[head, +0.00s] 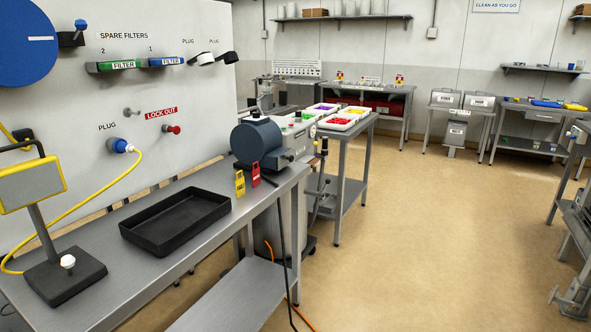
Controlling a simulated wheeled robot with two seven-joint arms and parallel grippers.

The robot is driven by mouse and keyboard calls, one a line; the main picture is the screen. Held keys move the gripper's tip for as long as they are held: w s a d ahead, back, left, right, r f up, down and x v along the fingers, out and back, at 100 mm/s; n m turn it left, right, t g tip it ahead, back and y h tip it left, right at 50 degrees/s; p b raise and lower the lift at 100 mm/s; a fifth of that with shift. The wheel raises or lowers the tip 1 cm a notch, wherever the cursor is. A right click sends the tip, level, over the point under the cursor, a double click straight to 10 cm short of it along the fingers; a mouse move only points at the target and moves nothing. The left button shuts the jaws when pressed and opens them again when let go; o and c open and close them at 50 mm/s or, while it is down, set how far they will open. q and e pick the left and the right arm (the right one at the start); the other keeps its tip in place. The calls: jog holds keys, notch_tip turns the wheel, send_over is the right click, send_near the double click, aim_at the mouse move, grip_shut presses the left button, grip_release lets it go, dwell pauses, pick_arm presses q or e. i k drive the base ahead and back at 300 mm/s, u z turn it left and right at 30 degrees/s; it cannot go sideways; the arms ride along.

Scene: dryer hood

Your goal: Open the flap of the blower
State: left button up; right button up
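A dark blue-grey drum-shaped machine (257,141), which looks like the blower, stands at the far right end of the grey steel bench (222,225). Its rounded side faces left, and a grey block with small fittings is on its right. I cannot make out which part is the flap or whether it is open. A yellow tag (240,183) and a red tag (255,173) stand or hang in front of it. Neither of my grippers is in view.
A black tray (176,220) and a yellow-framed stand (65,272) are on the bench. The wall panel (190,95) holds filters, plugs and a yellow cable (110,190). A side table with coloured bins (340,118) stands behind. The floor (430,230) to the right is clear.

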aim_at(283, 160)
jog(key=z, duration=0.95)
jog(key=i, duration=2.25)
jog(key=u, duration=1.45)
jog(key=i, duration=0.75)
jog(key=u, duration=0.85)
